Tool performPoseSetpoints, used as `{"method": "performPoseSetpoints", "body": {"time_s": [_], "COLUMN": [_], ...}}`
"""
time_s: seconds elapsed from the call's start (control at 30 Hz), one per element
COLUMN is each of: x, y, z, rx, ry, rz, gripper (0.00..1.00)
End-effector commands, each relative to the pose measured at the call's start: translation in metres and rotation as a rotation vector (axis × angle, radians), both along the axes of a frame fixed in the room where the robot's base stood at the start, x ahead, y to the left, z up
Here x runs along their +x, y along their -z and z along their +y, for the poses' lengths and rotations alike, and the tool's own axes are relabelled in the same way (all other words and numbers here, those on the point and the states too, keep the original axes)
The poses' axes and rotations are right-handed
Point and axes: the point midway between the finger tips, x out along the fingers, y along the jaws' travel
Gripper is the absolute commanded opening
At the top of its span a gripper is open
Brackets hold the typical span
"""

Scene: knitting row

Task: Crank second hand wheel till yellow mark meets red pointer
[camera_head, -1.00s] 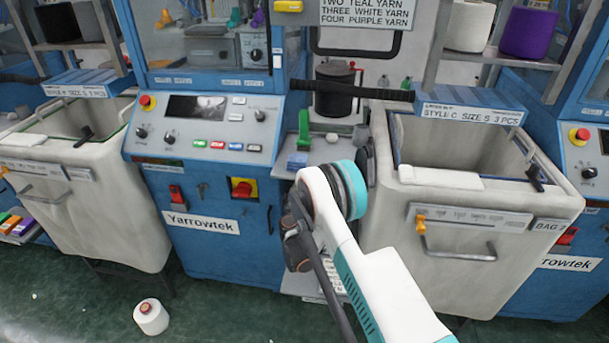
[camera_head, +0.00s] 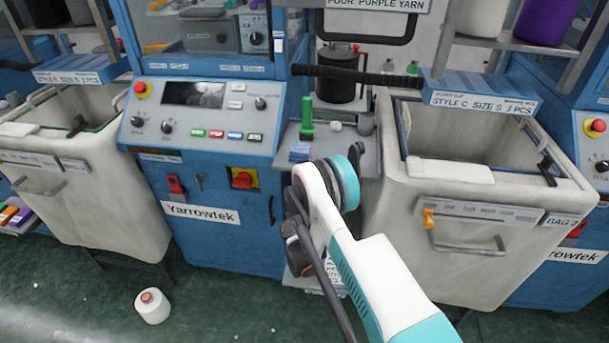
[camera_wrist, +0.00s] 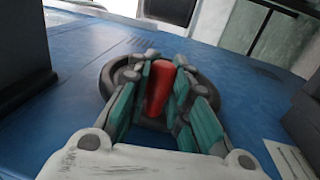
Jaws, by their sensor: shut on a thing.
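In the wrist view a dark hand wheel (camera_wrist: 107,79) sits against a blue machine panel (camera_wrist: 70,112). Its red handle (camera_wrist: 158,92) stands up between the teal fingers of my gripper (camera_wrist: 164,72), which is shut on it. The fingers hide much of the wheel. I see no yellow mark or red pointer on the wheel in either view. In the head view my white and teal arm (camera_head: 380,275) reaches in front of the gap between the blue machine and the right-hand bin, and my gripper and the wheel are hidden.
A blue Yarrowtek machine with a control panel (camera_head: 200,108) stands left of my arm. A grey bin (camera_head: 400,220) stands close on the right, another bin (camera_head: 110,195) at the left. A yarn cone (camera_head: 152,306) lies on the green floor, which is otherwise mostly clear at front left.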

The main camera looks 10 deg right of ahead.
Motion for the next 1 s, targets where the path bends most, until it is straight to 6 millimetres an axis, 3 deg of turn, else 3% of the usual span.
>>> {"method": "performPoseSetpoints", "body": {"time_s": [0.07,0.1,0.2,0.63,1.0], "x": [-0.001,-0.001,-0.001,0.000,0.000], "y": [0.000,0.000,0.000,-0.006,-0.063], "z": [0.001,0.001,0.001,0.000,0.001], "rx": [0.001,0.001,0.001,0.000,0.000], "ry": [-0.002,-0.002,-0.002,0.000,-0.001], "rz": [0.000,0.001,0.001,0.001,0.001], "gripper": [0.00,0.19,0.38,0.38,0.38]}}
